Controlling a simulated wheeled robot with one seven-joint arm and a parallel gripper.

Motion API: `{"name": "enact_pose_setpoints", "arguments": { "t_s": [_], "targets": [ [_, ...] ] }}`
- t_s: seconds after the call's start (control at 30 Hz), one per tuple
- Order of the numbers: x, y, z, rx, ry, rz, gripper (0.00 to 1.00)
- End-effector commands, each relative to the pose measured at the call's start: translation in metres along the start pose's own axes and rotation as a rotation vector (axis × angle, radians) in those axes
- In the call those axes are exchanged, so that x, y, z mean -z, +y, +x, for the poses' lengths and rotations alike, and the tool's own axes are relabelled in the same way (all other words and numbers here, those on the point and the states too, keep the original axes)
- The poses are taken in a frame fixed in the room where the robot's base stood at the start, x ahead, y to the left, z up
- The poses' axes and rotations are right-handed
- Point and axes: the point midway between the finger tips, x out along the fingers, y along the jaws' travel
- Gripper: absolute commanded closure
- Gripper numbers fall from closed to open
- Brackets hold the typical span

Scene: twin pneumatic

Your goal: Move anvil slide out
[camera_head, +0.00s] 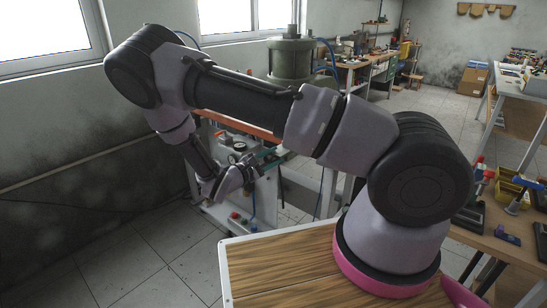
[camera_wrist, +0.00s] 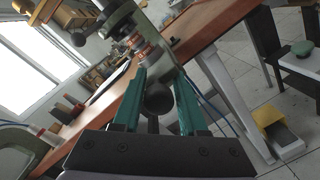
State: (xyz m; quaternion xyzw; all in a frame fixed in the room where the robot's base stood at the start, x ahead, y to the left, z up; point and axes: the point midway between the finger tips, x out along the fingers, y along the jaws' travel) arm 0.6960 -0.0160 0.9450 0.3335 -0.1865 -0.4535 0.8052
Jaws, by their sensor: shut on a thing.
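My gripper (camera_wrist: 160,92) has its two green fingers on either side of a dark round knob (camera_wrist: 158,99) in the wrist view, and it is shut on it. The knob is in front of a grey-green machine part with copper-coloured rings (camera_wrist: 140,44). I cannot tell clearly which part is the anvil slide or how far out it is. In the head view my gripper (camera_head: 268,154) is at the front of the press, whose grey-green cylinder (camera_head: 290,60) rises behind my arm. My arm hides much of the press.
A bench with an orange-brown top (camera_wrist: 207,27) runs behind the fingers in the wrist view. A stool (camera_wrist: 301,60) and a yellow-and-grey item (camera_wrist: 277,128) stand at the right. A wooden worktop (camera_head: 280,262) lies near my base. Tiled floor is open at the lower left.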

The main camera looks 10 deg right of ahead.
Motion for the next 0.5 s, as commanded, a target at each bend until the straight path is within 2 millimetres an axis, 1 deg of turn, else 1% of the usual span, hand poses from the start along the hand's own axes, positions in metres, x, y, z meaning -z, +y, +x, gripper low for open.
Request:
{"name": "enact_pose_setpoints", "arguments": {
  "t_s": [0.03,0.27,0.33,0.37,0.43,0.5],
  "targets": [
    [-0.001,0.005,0.001,-0.007,-0.001,0.004,1.0],
    [-0.001,0.006,0.001,-0.008,-0.001,0.005,1.0],
    [0.0,0.006,-0.004,-0.009,0.0,0.005,1.0],
    [0.0,0.006,-0.008,-0.01,0.001,0.005,1.0],
    [-0.001,0.005,-0.022,-0.011,0.001,0.007,1.0],
    [-0.001,0.004,-0.041,-0.012,0.003,0.006,1.0]
  ]
}}
